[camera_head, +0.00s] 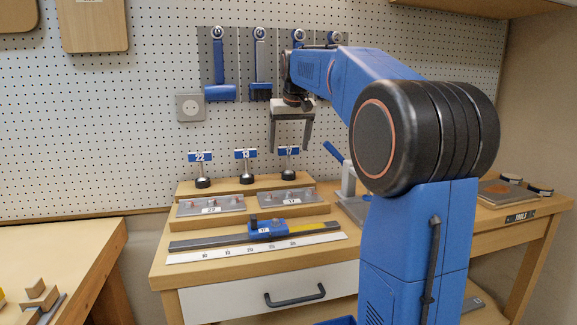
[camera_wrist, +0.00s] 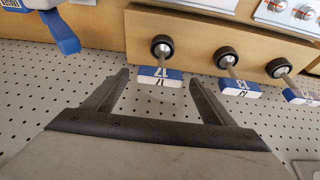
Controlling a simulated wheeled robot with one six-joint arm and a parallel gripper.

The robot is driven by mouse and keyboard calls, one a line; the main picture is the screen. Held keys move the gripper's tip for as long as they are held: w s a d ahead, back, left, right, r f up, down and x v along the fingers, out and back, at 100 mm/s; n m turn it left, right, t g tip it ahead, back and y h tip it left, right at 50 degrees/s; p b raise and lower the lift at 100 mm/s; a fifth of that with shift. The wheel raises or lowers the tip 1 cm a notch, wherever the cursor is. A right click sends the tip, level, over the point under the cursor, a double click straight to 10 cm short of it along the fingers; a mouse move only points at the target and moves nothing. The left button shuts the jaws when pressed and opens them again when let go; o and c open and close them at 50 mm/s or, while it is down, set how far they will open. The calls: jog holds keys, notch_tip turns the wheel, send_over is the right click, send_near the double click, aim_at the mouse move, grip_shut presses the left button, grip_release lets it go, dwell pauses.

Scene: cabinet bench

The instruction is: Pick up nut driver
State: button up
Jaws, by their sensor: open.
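Three upright pieces with thin shafts, black round bases and blue-and-white tags stand in a row on a wooden ledge. They are tagged 22 (camera_head: 203,170), 13 (camera_head: 246,166) and 17 (camera_head: 290,164). They look like size-marked drivers, but I cannot tell for sure which is the nut driver. My gripper (camera_head: 290,148) is open and empty, pointing down above the piece tagged 17. In the wrist view my gripper (camera_wrist: 159,77) has the 17 tag between its fingertips in the picture, with no clear contact; the 13 tag (camera_wrist: 238,88) lies just right of the right finger.
A pegboard holds hanging tools, including a blue-handled one (camera_head: 218,60). Metal plates (camera_head: 210,206) and a blue slider on a ruler (camera_head: 268,230) lie in front of the ledge. A blue-levered device (camera_head: 347,180) stands to the right. A drawer (camera_head: 290,293) is shut below.

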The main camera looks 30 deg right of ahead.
aim_at(287, 152)
jog(key=shift+x, duration=3.1)
jog(key=shift+c, duration=0.3)
jog(key=c, duration=1.2)
jog(key=shift+r, duration=0.1)
jog(key=shift+r, duration=1.75)
jog(key=s+a, duration=0.2)
jog(key=s, duration=0.6)
jog(key=s+a, duration=0.3)
jog(key=s, duration=0.6)
jog(key=shift+s, duration=0.2)
